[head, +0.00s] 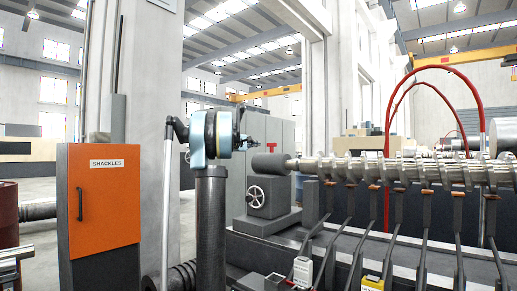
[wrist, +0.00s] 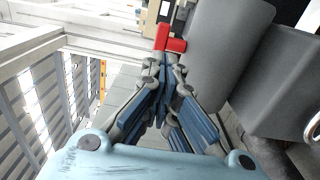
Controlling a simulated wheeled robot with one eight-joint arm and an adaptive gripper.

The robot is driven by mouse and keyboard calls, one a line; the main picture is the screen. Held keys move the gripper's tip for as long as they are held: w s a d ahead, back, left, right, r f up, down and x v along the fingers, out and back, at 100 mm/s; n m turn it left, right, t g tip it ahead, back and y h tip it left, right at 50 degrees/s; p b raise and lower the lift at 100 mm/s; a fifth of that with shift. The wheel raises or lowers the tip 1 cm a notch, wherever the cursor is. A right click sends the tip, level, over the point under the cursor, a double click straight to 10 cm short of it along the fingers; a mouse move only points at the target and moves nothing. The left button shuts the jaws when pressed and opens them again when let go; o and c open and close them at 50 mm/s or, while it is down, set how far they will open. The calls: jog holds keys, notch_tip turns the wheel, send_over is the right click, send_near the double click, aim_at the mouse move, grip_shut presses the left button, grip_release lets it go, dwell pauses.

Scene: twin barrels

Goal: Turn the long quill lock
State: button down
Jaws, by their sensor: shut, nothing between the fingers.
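A red T-shaped handle (head: 267,145), which I take to be the quill lock, shows just above the grey tailstock barrel (head: 270,164) in the head view. In the wrist view the red handle (wrist: 170,42) is just beyond my fingertips, beside the grey barrel (wrist: 222,50). My gripper (head: 245,140) is left of the handle in the head view. In the wrist view my gripper (wrist: 164,72) is shut and empty, its fingertips close to the handle's near end. I cannot tell whether they touch it. Part of the handle's base is hidden.
A handwheel (head: 256,196) is on the tailstock's near face. A long shaft with several discs (head: 420,170) extends right above the machine bed. An orange cabinet (head: 103,195) labelled SHACKLES stands at left. Red hoses (head: 475,85) arch behind the shaft.

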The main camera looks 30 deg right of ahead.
aim_at(271, 144)
jog(key=x, duration=1.3)
jog(key=shift+a, duration=0.15)
jog(key=shift+a, duration=0.1)
jog(key=shift+t, duration=0.3)
